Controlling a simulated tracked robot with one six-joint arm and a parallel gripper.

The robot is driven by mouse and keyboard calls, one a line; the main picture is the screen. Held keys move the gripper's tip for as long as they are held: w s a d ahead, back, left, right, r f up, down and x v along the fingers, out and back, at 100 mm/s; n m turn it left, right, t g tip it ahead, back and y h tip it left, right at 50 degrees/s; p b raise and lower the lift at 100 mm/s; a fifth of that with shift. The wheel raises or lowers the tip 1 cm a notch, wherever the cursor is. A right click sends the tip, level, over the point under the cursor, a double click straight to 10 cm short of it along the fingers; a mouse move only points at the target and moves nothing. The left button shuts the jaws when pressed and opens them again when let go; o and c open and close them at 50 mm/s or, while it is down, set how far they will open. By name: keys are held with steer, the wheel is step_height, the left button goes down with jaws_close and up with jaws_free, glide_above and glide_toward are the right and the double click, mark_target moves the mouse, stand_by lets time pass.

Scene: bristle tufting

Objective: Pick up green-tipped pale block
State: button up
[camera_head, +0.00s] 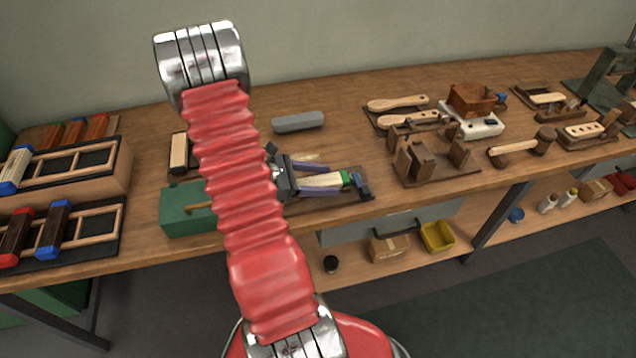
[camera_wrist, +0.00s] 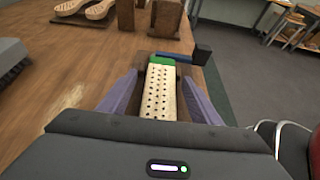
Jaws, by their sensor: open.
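The green-tipped pale block (camera_head: 322,181) lies at the front edge of the bench, with its green end pointing right. In the wrist view the block (camera_wrist: 160,92) is dotted with rows of dark holes, and its green end is farthest from me. My gripper (camera_head: 336,174) is open, with one purple finger on each side of the block. In the wrist view the fingers (camera_wrist: 158,78) flank the block, with narrow gaps seeming to show. The block's near end is hidden behind the dark gripper body.
A blue bar with a black end piece (camera_head: 364,188) sits just beyond the green tip. A grey block (camera_head: 298,122) lies behind, and a green box (camera_head: 185,212) stands left. Wooden holders (camera_head: 430,165) stand to the right.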

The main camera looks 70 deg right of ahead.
mark_target(323, 180)
steer(key=shift+c, duration=0.2)
steer(key=c, duration=1.2)
steer(key=shift+r, duration=0.15)
step_height(323, 180, up, 10)
